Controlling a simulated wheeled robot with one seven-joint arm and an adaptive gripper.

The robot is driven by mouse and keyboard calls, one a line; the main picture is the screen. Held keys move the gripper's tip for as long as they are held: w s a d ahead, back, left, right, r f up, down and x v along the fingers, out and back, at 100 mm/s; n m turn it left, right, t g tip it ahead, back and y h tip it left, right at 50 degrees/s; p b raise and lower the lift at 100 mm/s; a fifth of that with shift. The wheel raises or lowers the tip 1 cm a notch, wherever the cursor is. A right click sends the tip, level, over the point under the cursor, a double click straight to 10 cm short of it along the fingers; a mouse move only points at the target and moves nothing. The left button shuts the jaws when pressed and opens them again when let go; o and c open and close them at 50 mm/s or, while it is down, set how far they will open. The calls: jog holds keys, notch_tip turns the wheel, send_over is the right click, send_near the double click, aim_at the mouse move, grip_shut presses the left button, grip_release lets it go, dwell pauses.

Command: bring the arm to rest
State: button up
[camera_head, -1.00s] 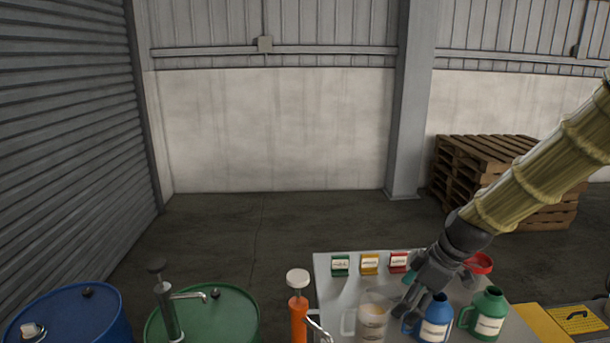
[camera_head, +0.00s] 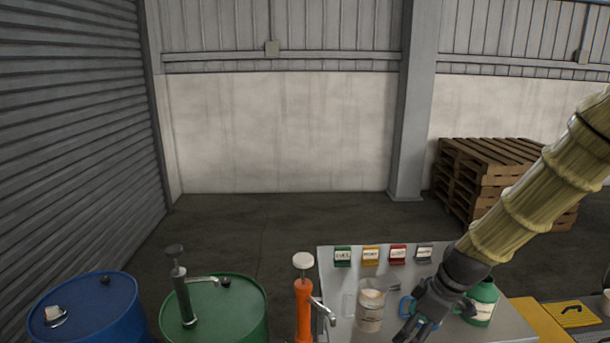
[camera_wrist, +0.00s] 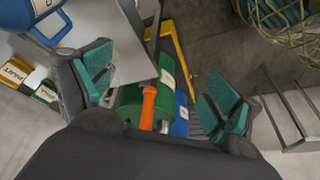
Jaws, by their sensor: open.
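My gripper (camera_head: 424,318) is at the lower right of the head view, above the right part of the grey table (camera_head: 338,292). Its two fingers stand apart in the wrist view (camera_wrist: 160,92), with nothing held between them. My arm reaches in from the right edge, bent down toward the table. Behind the gripper a blue jug (camera_head: 406,305) is mostly hidden. A green jug (camera_head: 482,304) stands just right of the gripper, partly covered by it. A clear beaker (camera_head: 370,308) stands to the left, apart from the gripper.
Several coloured labelled boxes (camera_head: 370,256) line the table's back edge. An orange pump (camera_head: 303,310) stands at the table's left. A green drum (camera_head: 230,310) and blue drum (camera_head: 85,310) stand further left. Wooden pallets (camera_head: 490,165) are stacked behind my arm. The floor behind the table is clear.

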jog(key=s+f+m+h, duration=0.1)
jog(key=s+f+m, duration=0.1)
jog(key=s+f, duration=0.35)
jog(key=s+f+m+g+h, duration=0.1)
jog(key=s+f+m, duration=0.15)
jog(key=f, duration=0.65)
jog(key=s+f+m, duration=0.2)
jog(key=s+f, duration=0.3)
jog(key=f, duration=0.2)
jog(key=s+a+f+m, duration=0.1)
jog(key=s+f+m, duration=0.1)
jog(key=s+f, duration=0.4)
jog(key=s+f+m+h, duration=0.1)
jog(key=s+f, duration=0.5)
jog(key=s, duration=0.7)
jog(key=shift+s+a+f+m+g, duration=0.2)
jog(key=shift+a+m+g, duration=0.2)
jog(key=shift+m, duration=0.45)
